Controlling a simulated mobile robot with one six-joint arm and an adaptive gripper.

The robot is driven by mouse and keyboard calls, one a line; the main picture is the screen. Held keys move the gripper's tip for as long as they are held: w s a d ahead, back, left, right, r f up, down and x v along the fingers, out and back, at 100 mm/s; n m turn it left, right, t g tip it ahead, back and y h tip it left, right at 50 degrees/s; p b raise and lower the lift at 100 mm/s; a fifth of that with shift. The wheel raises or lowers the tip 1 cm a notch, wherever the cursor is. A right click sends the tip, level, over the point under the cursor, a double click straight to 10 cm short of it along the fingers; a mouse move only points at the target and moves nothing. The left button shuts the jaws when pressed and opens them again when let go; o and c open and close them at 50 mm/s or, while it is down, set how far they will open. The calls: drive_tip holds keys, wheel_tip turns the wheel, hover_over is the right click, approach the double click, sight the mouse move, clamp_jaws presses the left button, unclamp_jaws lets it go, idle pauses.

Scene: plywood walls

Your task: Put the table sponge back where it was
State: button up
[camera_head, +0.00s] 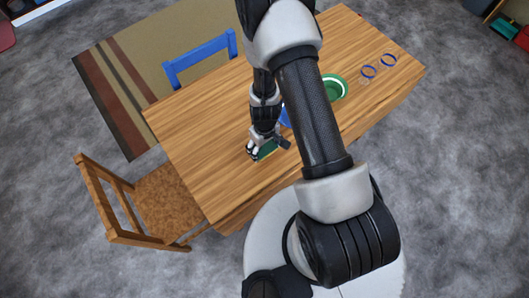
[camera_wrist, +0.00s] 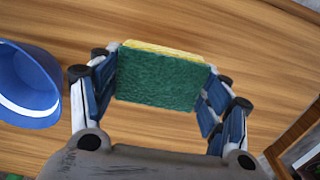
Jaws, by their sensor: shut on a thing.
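The sponge (camera_wrist: 160,78), green on its scouring face with a yellow strip along the top edge, sits between the two fingers of my gripper (camera_wrist: 158,85) in the wrist view. The fingers press on its left and right ends. In the head view my gripper (camera_head: 266,149) is over the near left part of the wooden table (camera_head: 190,120), with a bit of green sponge (camera_head: 267,150) showing at the fingers. The sponge is at or just above the tabletop; I cannot tell whether it touches.
A blue bowl (camera_wrist: 28,85) is close to the left of my gripper in the wrist view. A green dish (camera_head: 334,88) and clear blue-rimmed glasses (camera_head: 368,72) are farther right on the table. A wooden chair (camera_head: 150,205) and a blue chair (camera_head: 200,56) stand beside it. The table's left part is clear.

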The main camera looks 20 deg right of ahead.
sight(264, 152)
drive_tip(key=shift+f+b, duration=1.6)
drive_tip(key=shift+f, duration=0.35)
drive_tip(key=shift+f, duration=0.1)
drive_tip(key=o, duration=1)
